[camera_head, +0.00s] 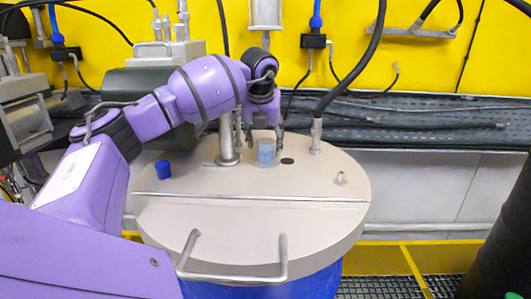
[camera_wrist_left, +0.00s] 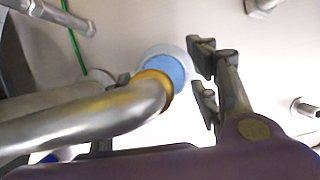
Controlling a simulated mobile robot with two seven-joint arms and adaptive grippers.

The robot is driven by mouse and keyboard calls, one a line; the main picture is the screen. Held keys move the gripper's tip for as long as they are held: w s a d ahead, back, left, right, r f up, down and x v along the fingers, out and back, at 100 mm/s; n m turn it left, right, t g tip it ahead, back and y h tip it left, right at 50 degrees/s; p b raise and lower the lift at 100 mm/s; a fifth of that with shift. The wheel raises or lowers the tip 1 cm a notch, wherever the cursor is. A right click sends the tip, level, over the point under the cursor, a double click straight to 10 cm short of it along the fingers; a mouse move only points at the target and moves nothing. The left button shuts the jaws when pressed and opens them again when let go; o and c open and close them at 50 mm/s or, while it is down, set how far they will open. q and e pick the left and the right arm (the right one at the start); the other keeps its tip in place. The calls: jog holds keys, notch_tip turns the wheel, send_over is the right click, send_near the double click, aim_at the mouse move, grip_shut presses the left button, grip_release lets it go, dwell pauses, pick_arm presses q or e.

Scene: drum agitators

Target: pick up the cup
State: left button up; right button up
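A pale blue, translucent cup (camera_head: 266,152) stands upright on the drum lid (camera_head: 300,222), just right of a metal post. My left gripper (camera_head: 264,139) points down over it with fingers spread, one on each side. I cannot tell whether they touch it. In the left wrist view the cup (camera_wrist_left: 166,66) shows as a blue disc with a pale rim, partly hidden behind a thick metal pipe (camera_wrist_left: 90,120). A dark finger is close to its right; the other side is mostly covered by the pipe. My right gripper is not in view.
A small dark blue cup-like piece (camera_head: 164,169) is on the lid at left. The metal post (camera_head: 228,145) rises close to the gripper. A tall fitting with a black hose (camera_head: 316,135) is to the right. A bent handle (camera_head: 235,275) is at the front. The front lid half is mostly clear.

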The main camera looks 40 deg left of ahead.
pick_arm(q)
jog(key=c, duration=1.1)
jog(key=shift+c, duration=0.2)
jog(key=shift+r, duration=0.15)
